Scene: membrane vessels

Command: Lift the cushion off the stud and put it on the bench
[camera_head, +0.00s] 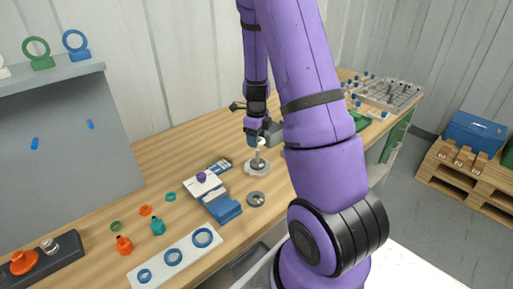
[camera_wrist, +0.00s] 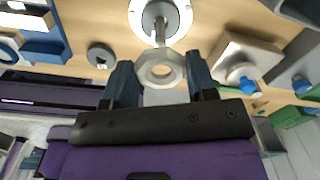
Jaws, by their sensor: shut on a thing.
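A pale, many-sided ring, which I take to be the cushion (camera_wrist: 179,72), sits between the two fingers of my gripper (camera_wrist: 158,64) in the wrist view. My gripper is shut on it. In the head view my gripper (camera_head: 262,137) is above the stud (camera_head: 258,158), with a small pale bit of the cushion (camera_head: 261,142) showing below it. The stud stands upright on a round pale base (camera_head: 257,170) on the bench (camera_head: 185,143). It also shows in the wrist view (camera_wrist: 161,30), just beyond the ring. I cannot tell whether the ring is fully clear of the stud's top.
A grey ring (camera_head: 256,199) lies in front of the base. A white and blue block (camera_head: 222,207) with a purple knob is to the left. A white strip with blue rings (camera_head: 175,258) lies near the front. Bare bench lies behind these, left of the base.

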